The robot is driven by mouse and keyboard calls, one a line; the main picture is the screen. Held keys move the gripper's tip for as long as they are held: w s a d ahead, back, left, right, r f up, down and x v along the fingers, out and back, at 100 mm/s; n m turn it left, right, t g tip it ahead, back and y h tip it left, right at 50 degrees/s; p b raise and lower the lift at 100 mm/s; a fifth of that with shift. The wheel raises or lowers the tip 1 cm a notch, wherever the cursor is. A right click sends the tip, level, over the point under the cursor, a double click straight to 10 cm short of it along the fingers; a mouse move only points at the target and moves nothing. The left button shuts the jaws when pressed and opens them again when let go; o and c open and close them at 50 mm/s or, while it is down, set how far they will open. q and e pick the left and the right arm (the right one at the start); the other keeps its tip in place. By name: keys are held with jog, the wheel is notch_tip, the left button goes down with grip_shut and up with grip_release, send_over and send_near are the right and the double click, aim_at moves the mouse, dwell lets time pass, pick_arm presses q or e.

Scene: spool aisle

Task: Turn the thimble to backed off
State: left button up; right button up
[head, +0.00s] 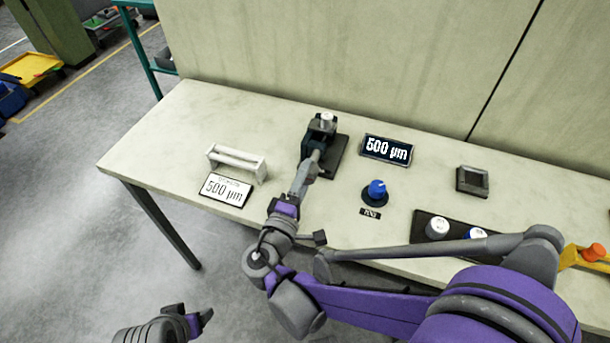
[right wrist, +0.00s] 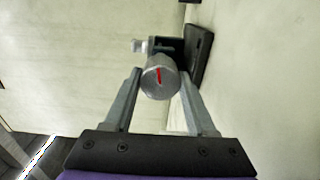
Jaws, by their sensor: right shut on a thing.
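The thimble (right wrist: 160,80) is a grey cylinder with a red mark on its round end, seen end-on in the right wrist view. It sits on a dark micrometer stand (head: 330,152) on the bench. My right gripper (right wrist: 160,88) is shut on the thimble, one finger on each side. In the head view the right gripper (head: 309,168) reaches the stand from the front and hides most of the thimble. A black display (head: 387,149) right of the stand reads 500 µm. My left gripper (head: 191,316) is low at the left, off the bench, its jaws unclear.
A white card (head: 226,190) reading 500 µm lies before a white rack (head: 236,160). A blue knob (head: 376,190) stands right of my right gripper. Farther right are a dark tray (head: 423,221) with knobs and a small square frame (head: 473,181). The bench's left end is clear.

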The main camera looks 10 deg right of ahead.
jog(key=n, duration=0.7)
jog(key=shift+f, duration=0.1)
jog(key=n, duration=0.6)
jog(key=shift+n, duration=0.4)
jog(key=o, duration=1.4)
jog(key=shift+s, duration=0.1)
jog(key=v, duration=1)
jog(key=shift+s+a, duration=0.25)
jog(key=shift+s, duration=0.05)
